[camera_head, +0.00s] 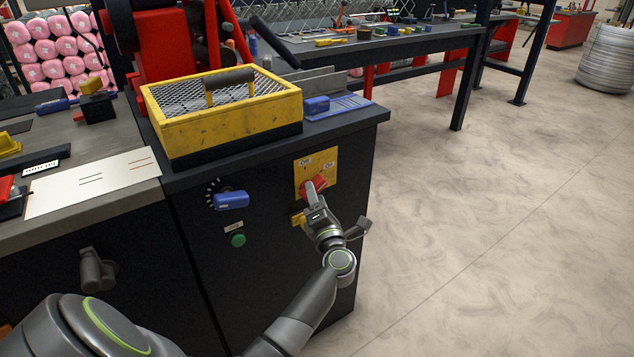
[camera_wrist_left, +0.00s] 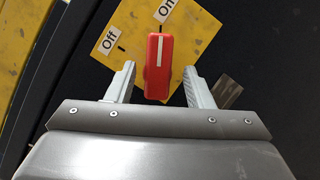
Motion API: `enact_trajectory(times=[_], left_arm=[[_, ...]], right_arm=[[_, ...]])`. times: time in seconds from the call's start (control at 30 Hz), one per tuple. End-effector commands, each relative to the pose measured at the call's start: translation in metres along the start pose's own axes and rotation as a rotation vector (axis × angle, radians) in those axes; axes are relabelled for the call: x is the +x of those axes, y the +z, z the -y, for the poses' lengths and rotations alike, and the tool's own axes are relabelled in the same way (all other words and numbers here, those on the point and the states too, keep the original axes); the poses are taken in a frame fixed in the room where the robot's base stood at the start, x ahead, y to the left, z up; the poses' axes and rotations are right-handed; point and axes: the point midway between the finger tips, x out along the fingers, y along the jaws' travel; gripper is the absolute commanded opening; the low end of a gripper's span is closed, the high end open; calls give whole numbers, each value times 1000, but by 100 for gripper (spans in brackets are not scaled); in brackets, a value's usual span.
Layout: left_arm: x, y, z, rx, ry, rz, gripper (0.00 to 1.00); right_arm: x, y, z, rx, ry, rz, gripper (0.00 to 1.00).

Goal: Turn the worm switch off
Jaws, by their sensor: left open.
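The worm switch is a red knob (camera_head: 318,184) on a yellow plate (camera_head: 325,163) with "Off" and "On" labels, on the front of a dark cabinet. In the left wrist view the red knob (camera_wrist_left: 158,68) has a white line pointing up, close to the "On" label (camera_wrist_left: 167,10). The "Off" label (camera_wrist_left: 108,40) is to its left. My left gripper (camera_head: 313,190) is at the knob. In the left wrist view its fingers (camera_wrist_left: 158,85) are open, one on each side of the knob, with visible gaps. The knob is partly hidden by the gripper in the head view.
A blue knob (camera_head: 231,201) and a green button (camera_head: 237,240) are on the same cabinet front, left of my gripper. A yellow mesh-topped box (camera_head: 224,110) stands on the cabinet.

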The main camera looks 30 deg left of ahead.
Motion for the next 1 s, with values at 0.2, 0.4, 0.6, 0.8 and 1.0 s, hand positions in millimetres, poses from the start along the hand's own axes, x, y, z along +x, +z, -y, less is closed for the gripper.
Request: enact_trajectory(times=[0.2, 0.4, 0.6, 0.8, 1.0], left_arm=[[5, -3, -4, 1, 0, -1, 47], [5, -3, -4, 0, 0, -1, 47], [5, -3, -4, 0, 0, -1, 30], [5, -3, -4, 0, 0, -1, 4], [5, -4, -3, -4, 1, -1, 3]], right_arm=[[-1, 1, 0, 0, 0, 0, 36], [-1, 2, 0, 0, 0, 0, 36], [-1, 2, 0, 0, -1, 0, 36], [-1, 2, 0, 0, -1, 0, 36], [0, 2, 0, 0, -1, 2, 36]])
